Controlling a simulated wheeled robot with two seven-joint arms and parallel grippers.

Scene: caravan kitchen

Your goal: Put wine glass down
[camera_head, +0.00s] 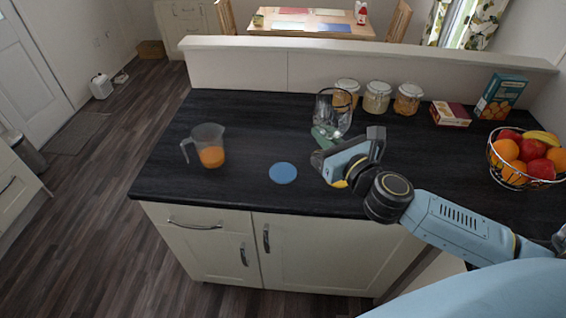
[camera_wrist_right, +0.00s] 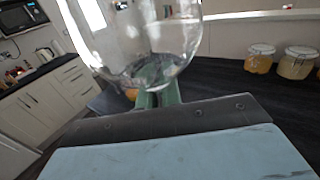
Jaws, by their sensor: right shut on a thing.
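A clear wine glass (camera_head: 333,112) is upright in my right gripper (camera_head: 323,136) above the dark counter. The gripper's green fingers are shut on it low down, below the bowl. In the right wrist view the glass bowl (camera_wrist_right: 140,45) fills the top, with the green fingers (camera_wrist_right: 158,98) beneath it. The foot of the glass is hidden by the gripper. A round blue coaster (camera_head: 283,173) lies bare on the counter, to the left of and nearer than the gripper. My left gripper is not in view.
A jug with orange juice (camera_head: 211,155) stands left of the coaster on the black counter (camera_head: 240,125). Several jars (camera_head: 377,98), a red box (camera_head: 450,114), a blue carton (camera_head: 500,96) and a wire fruit basket (camera_head: 515,181) stand behind and right. Counter around the coaster is clear.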

